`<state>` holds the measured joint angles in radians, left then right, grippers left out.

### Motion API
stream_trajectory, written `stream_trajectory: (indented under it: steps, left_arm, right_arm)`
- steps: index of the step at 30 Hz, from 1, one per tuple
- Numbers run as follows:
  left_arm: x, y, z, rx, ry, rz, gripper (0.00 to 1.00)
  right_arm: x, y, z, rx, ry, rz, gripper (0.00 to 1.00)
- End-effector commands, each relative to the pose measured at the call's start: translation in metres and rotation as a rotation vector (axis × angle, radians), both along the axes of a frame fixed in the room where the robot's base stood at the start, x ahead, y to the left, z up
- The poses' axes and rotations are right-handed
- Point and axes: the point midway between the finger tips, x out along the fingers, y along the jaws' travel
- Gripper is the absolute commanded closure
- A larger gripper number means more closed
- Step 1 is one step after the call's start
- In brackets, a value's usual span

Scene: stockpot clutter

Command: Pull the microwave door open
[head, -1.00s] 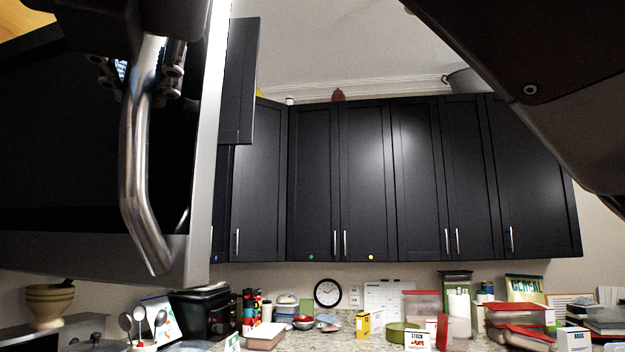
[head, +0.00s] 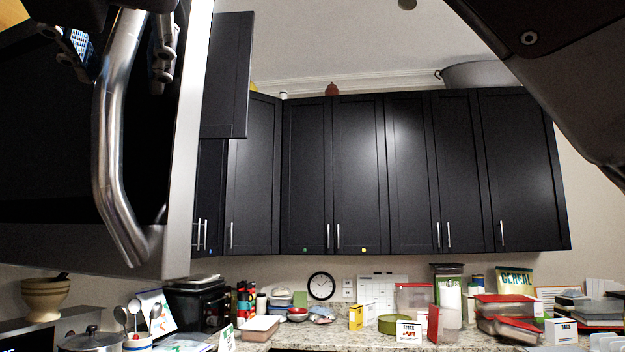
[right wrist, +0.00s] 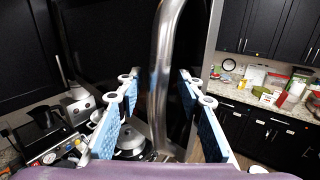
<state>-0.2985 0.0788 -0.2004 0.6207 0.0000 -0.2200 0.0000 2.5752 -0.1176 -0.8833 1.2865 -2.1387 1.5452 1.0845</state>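The microwave door (head: 50,150) fills the left of the head view, with a dark face and steel edges. Its curved steel handle (head: 108,150) runs down the face and also shows upright in the right wrist view (right wrist: 163,70). My right gripper (head: 122,50) is at the upper part of the handle. Its blue-padded fingers stand open, one on each side of the handle, with a visible gap on both sides in the right wrist view (right wrist: 160,108). I cannot tell how far the door stands open. My left gripper is not in view.
Dark wall cabinets (head: 335,175) span the back wall. A lidded pot (head: 92,340) stands at lower left. My arm blocks the upper right.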

Motion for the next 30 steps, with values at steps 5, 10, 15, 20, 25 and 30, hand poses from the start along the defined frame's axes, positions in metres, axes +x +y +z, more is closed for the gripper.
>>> stream_trajectory:
  steps: [5,10,15,20,25,30]
  left_arm:
    - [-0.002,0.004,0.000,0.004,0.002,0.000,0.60]
    - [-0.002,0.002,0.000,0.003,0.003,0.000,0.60]
    - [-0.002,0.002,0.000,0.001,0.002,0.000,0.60]
    - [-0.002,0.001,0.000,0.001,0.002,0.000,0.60]
    - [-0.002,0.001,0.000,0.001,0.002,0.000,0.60]
    - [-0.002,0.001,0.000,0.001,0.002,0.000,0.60]
  right_arm:
    - [-0.003,-0.001,-0.001,0.000,0.001,0.000,0.66]
    - [-0.023,-0.014,0.000,0.001,-0.002,0.000,0.66]
    - [-0.056,-0.032,0.001,0.001,-0.003,0.000,0.66]
    - [-0.084,-0.048,0.000,0.001,-0.004,0.001,0.66]
    - [-0.101,-0.058,0.000,0.001,-0.003,0.001,0.66]
    - [-0.105,-0.061,-0.001,0.000,0.000,0.000,0.66]
